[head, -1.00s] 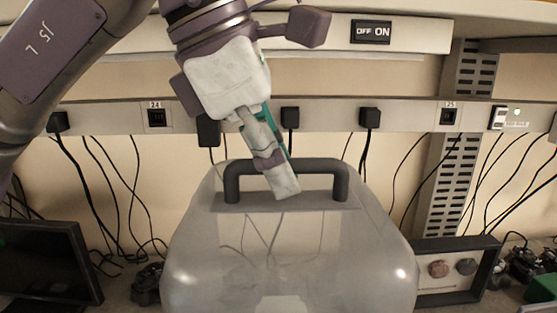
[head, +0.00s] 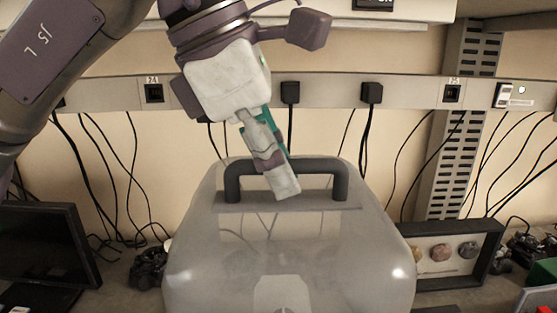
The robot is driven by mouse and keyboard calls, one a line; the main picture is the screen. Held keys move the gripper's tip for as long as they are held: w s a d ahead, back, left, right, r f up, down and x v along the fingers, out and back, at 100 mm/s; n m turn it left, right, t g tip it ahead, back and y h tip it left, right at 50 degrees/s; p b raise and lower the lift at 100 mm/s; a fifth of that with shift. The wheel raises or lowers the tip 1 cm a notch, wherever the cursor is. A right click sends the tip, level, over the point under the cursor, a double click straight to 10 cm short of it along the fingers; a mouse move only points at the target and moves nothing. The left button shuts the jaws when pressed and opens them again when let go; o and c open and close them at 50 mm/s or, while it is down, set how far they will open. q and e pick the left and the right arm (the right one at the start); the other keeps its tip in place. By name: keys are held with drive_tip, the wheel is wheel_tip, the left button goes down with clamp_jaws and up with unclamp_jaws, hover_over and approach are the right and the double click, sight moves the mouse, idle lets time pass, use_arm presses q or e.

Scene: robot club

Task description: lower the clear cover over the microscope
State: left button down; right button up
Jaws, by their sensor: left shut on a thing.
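The clear cover (head: 330,245) is a smoky, see-through hood with a dark handle (head: 325,166) on top. It fills the lower middle of the head view. My left gripper (head: 284,184) comes down from the upper left and is shut on the handle, left of its middle. The cover hangs upright below the gripper; its bottom edge is out of frame. A pale shape (head: 282,295) shows low on the cover or through it; I cannot tell whether it is part of the microscope. The microscope is not clearly visible. My right gripper is not in view.
A dark monitor (head: 45,250) stands at the left. A black-framed box with round stones (head: 440,252) stands right of the cover, close to it. A green object (head: 541,272) is at the far right. Cables hang from the wall power rail (head: 400,92) behind.

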sight(280, 202)
use_arm(q)
drive_tip(key=shift+f+b, duration=1.25)
drive_tip(key=shift+f, duration=0.55)
wheel_tip(280, 202, down, 8)
drive_tip(key=b, duration=0.6)
drive_tip(key=shift+s, duration=0.15)
wheel_tip(280, 202, down, 6)
drive_tip(key=b, duration=0.5)
drive_tip(key=shift+s+f, duration=0.1)
